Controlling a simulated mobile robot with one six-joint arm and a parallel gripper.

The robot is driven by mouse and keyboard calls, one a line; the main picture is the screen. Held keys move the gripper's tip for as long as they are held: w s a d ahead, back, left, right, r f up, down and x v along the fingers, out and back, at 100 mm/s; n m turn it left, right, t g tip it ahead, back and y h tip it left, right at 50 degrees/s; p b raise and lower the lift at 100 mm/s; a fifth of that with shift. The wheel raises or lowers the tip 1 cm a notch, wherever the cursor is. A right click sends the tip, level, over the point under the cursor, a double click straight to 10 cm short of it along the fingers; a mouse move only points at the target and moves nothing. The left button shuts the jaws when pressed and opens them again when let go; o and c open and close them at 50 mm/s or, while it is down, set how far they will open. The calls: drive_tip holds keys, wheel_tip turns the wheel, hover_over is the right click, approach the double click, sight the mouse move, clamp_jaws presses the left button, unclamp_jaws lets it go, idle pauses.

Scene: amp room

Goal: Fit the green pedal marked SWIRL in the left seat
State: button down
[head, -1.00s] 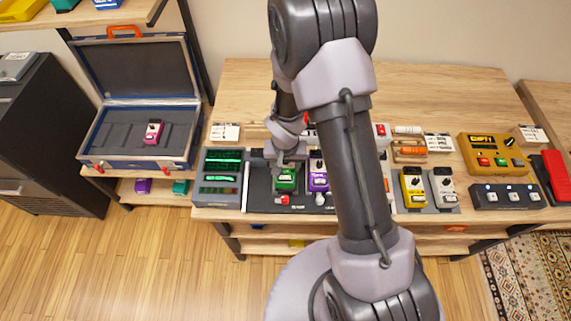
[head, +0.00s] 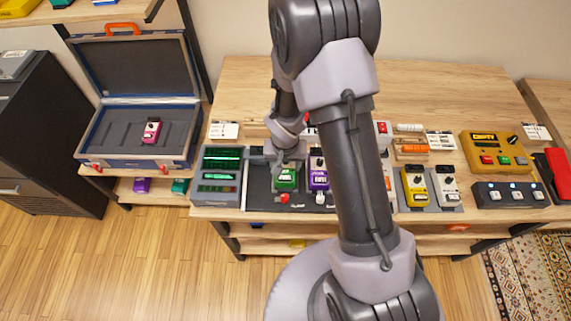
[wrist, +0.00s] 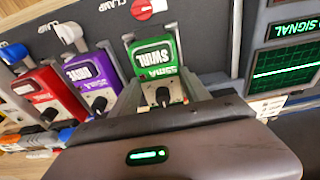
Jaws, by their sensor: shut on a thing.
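The green pedal marked SWIRL (head: 286,180) is at the left end of the dark pedal board (head: 259,196), left of a purple pedal (head: 318,172). In the wrist view, the green pedal (wrist: 154,62) appears upside down, with its knob end between the fingers. My gripper (wrist: 165,98) is shut on it. In the head view, my gripper (head: 287,163) is over its far end. A red clamp knob (wrist: 148,8) is just beyond the pedal's SWIRL end. I cannot tell whether the pedal is fully down in the left seat; its underside is hidden.
A red pedal (wrist: 50,92) stands beyond the purple one. A unit with green screens (head: 219,178) is left of the board. Yellow (head: 414,187) and grey (head: 446,186) pedals stand to the right. An open case (head: 110,148) holds a pink pedal (head: 152,130).

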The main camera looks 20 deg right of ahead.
drive_tip(key=shift+f+b, duration=0.45)
drive_tip(key=shift+b, duration=0.3)
idle(0.7)
drive_tip(key=shift+c, duration=1.6)
unclamp_jaws()
drive_tip(key=shift+r, duration=0.1)
drive_tip(key=shift+r+p, duration=2.65)
drive_tip(key=shift+r, duration=0.9)
drive_tip(key=shift+f, duration=0.1)
